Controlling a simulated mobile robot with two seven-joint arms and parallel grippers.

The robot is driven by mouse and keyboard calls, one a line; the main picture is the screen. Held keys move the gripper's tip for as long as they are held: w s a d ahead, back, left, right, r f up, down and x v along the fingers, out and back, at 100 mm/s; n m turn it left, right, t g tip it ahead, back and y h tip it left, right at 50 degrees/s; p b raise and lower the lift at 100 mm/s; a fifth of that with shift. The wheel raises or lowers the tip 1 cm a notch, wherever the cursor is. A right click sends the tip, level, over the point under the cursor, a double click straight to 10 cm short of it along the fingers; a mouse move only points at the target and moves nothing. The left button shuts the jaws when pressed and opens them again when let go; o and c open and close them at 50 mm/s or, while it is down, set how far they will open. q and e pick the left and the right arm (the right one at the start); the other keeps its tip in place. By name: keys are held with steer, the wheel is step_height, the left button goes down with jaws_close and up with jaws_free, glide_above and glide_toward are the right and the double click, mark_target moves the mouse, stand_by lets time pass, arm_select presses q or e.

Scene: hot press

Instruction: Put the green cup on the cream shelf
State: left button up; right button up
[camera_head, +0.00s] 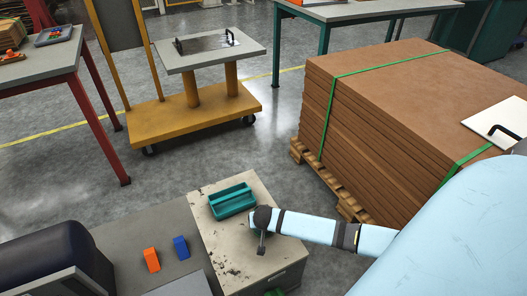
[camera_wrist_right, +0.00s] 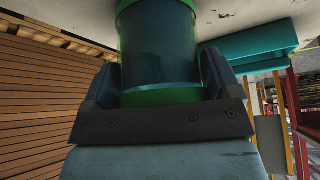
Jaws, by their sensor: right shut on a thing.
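The green cup (camera_wrist_right: 158,45), dark teal with bright green bands, is between the fingers of my right gripper (camera_wrist_right: 165,82) in the right wrist view. The gripper is shut on it. In the head view my right gripper (camera_head: 262,238) is over the cream, stained top of a low cabinet (camera_head: 222,250), near its right edge. I cannot make out the cup there, nor tell whether it touches the top. This cream top is the only cream shelf-like surface I see. My left gripper is not in view.
A teal open caddy (camera_head: 232,201) stands on the cream top, just behind my right gripper; it also shows in the wrist view (camera_wrist_right: 250,50). An orange block (camera_head: 151,259) and a blue block (camera_head: 181,247) are on the grey surface to the left. Strapped brown boards (camera_head: 400,100) stand right.

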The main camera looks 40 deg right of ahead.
steer(key=o, duration=1.1)
steer(key=shift+r, duration=0.2)
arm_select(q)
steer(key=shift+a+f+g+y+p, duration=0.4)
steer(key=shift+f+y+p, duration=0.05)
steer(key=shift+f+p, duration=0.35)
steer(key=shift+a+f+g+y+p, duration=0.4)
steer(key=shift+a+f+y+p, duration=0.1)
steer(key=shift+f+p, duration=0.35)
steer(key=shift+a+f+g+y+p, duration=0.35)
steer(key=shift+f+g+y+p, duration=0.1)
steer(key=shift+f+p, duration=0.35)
arm_select(e)
steer(key=v, duration=1.2)
steer(key=shift+f, duration=0.1)
